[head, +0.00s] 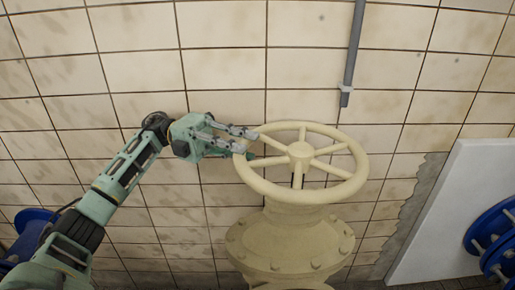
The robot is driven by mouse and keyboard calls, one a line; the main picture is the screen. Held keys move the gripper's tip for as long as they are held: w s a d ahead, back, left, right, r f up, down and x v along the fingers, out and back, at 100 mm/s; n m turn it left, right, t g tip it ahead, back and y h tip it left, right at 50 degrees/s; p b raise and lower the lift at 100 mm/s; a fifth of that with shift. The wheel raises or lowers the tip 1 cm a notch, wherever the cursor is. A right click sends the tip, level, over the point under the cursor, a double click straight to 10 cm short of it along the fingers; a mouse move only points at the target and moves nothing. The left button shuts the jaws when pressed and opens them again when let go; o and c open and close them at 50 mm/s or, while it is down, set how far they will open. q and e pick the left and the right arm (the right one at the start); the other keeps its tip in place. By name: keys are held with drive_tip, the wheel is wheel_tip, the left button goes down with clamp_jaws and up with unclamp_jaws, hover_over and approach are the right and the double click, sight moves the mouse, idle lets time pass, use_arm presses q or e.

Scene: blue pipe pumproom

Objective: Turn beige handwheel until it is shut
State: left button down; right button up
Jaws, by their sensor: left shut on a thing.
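The beige handwheel (345,173) is a spoked ring lying roughly level on top of a beige valve body (280,240), in the middle of the head view. My left gripper (246,145) reaches in from the left and is shut on the left part of the wheel's rim. Its fingers cover a short piece of the rim there. The spokes and the hub are in plain view. How far the valve is turned cannot be told from this view. My right gripper is not in view.
A tiled wall stands behind the valve, with a thin grey pipe (353,50) coming down above the wheel. A white panel (445,215) and a blue flange (492,240) are at the right. Another blue part (30,222) is at the lower left.

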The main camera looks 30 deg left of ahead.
use_arm(q)
drive_tip(key=shift+f, duration=0.15)
drive_tip(key=c, duration=1.5)
unclamp_jaws()
drive_tip(key=shift+w, duration=0.1)
drive_tip(key=shift+c, duration=0.2)
